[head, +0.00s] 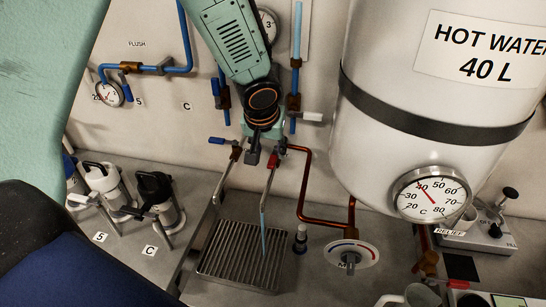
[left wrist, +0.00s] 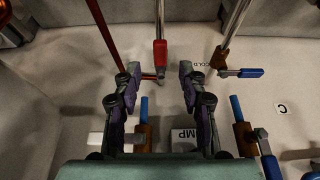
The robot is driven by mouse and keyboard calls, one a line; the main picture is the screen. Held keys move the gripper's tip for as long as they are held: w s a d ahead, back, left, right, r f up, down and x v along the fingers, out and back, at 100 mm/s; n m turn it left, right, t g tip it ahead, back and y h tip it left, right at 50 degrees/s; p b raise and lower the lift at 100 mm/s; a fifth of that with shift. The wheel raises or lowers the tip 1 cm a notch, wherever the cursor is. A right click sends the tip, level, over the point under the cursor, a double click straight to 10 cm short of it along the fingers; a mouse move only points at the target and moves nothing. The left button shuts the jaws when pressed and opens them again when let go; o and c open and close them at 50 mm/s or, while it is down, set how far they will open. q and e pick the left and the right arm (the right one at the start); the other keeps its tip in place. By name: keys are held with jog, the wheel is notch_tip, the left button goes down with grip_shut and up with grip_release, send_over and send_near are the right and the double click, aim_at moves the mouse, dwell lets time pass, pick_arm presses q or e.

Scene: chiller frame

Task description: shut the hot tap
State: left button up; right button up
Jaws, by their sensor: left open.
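The hot tap's red handle (head: 273,160) is on the copper pipe at the back wall, above a drain grate (head: 243,254). Its silver spout (head: 268,185) points down and a pale blue stream (head: 263,232) runs from it to the grate. My left gripper (head: 263,152) is at the handle, partly hiding the tap body. In the left wrist view the gripper (left wrist: 159,75) is open, with a finger on either side of the red handle (left wrist: 160,54). I cannot tell whether they touch it. My right gripper is not in view.
The cold tap's blue handle (head: 217,140) is just left of the hot tap. A white lever (head: 312,116) and blue pipes are close by on the wall. The hot water tank (head: 385,60) bulges at the right. Jugs (head: 158,195) stand at the left.

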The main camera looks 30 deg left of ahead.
aim_at(272, 161)
pick_arm(q)
jog(key=x, duration=0.5)
jog(key=shift+w+a+r+b, duration=0.1)
jog(key=shift+w+r+b, duration=0.05)
jog(key=shift+b, duration=0.15)
jog(key=shift+a+f, duration=0.15)
jog(key=shift+f, duration=0.2)
jog(key=shift+d+r, duration=0.15)
jog(key=shift+d, duration=0.1)
jog(key=shift+w+a, duration=0.15)
jog(key=c, duration=0.4)
grip_shut()
